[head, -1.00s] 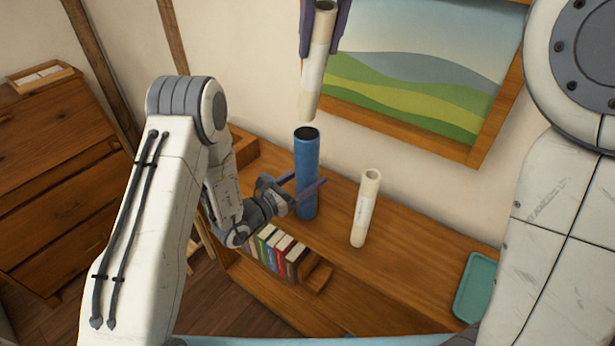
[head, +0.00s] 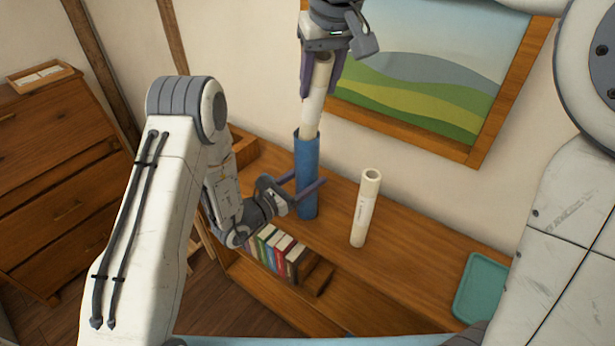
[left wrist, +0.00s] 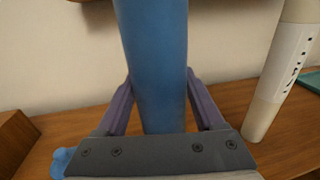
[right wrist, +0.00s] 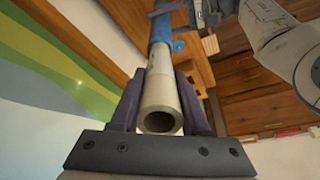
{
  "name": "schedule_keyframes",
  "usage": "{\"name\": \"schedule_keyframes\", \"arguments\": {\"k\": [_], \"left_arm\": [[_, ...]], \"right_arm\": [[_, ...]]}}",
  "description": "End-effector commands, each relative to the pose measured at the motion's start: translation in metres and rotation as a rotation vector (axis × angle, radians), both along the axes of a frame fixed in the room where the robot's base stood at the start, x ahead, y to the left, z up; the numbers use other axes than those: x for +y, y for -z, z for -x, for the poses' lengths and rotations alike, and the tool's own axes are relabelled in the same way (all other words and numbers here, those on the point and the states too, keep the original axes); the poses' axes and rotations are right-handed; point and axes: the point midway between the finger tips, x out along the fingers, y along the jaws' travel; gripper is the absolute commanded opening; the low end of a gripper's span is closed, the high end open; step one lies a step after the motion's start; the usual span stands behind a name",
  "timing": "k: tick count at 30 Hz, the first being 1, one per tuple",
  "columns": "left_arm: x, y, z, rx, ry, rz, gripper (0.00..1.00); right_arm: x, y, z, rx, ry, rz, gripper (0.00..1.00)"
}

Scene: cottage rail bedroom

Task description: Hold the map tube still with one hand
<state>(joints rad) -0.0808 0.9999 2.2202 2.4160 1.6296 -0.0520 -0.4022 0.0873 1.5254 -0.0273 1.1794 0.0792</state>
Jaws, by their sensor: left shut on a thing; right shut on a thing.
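The blue map tube (head: 306,165) stands upright on the wooden shelf top. My left gripper (head: 306,190) is shut around its lower part; the left wrist view shows the fingers on both sides of the blue tube (left wrist: 155,70). My right gripper (head: 318,72) is shut on a cream rolled map (head: 312,110) above it. The roll's lower end is at the tube's mouth and appears to be inside it. In the right wrist view the roll's hollow upper end (right wrist: 160,118) sits between the fingers. A second cream roll (head: 365,208) stands upright to the right of the tube.
The shelf top (head: 410,270) is clear between the second roll and a teal tray (head: 477,288) at the right. Books (head: 278,250) stand in the shelf below. A framed landscape picture (head: 430,90) hangs on the wall behind. A wooden dresser (head: 50,180) is at the left.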

Motion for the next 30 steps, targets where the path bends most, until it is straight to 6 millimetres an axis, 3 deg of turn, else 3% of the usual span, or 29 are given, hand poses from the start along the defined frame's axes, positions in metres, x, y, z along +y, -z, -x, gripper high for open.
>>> {"name": "schedule_keyframes", "arguments": {"k": [1,3,12,16,30], "left_arm": [[0.000,0.000,0.000,0.000,0.000,0.000,0.06],[0.000,0.000,0.000,0.000,0.000,0.000,0.06],[0.000,0.000,0.000,0.000,0.000,0.000,0.06],[0.000,0.000,0.000,0.000,0.000,0.000,0.06],[0.000,0.000,0.000,0.000,0.000,0.000,0.06]], "right_arm": [[0.000,0.000,0.000,0.000,0.000,0.000,0.57],[0.000,0.000,0.000,0.000,0.000,0.000,0.81],[0.000,0.000,0.000,0.001,0.000,0.000,0.81],[-0.001,-0.009,0.002,-0.003,0.000,-0.001,0.81],[-0.010,-0.094,0.032,-0.003,0.000,-0.001,0.81]]}}
